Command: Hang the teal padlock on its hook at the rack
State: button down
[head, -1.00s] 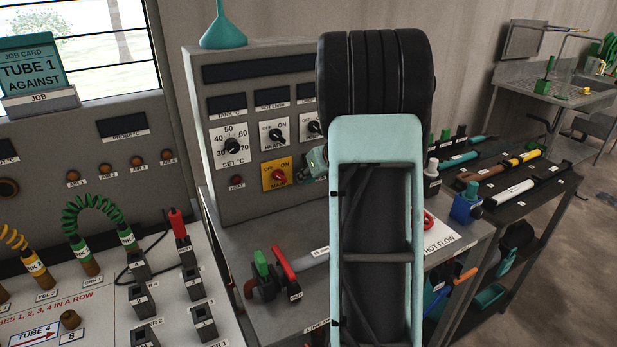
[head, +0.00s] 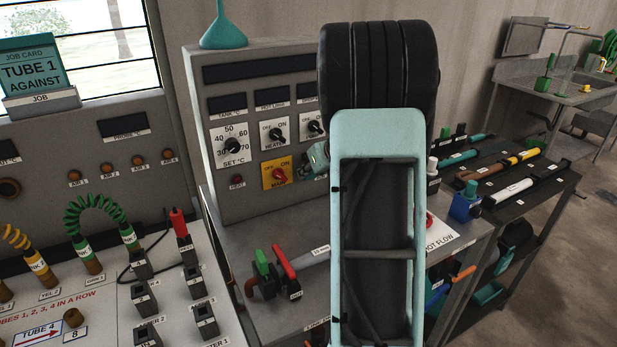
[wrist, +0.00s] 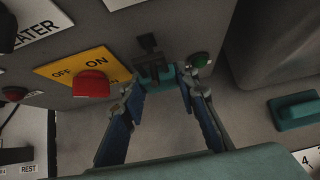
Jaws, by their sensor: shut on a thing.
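The teal padlock (wrist: 155,75) shows in the wrist view, between the blue-padded fingertips of my gripper (wrist: 160,77). The gripper is shut on it. A dark piece (wrist: 148,43) rises above the teal body against the grey panel; I cannot tell whether it is the padlock's shackle or a hook. In the head view my arm hides the padlock and most of the gripper, which is close to the front of the grey control cabinet (head: 262,93).
Another teal object (wrist: 298,110) lies at the far right. Red and green valve handles (head: 284,263) stand on the bench.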

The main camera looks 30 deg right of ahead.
jog(key=s+b, duration=0.2)
jog(key=s, duration=0.6)
jog(key=shift+s+a, duration=0.25)
jog(key=shift+s, duration=0.05)
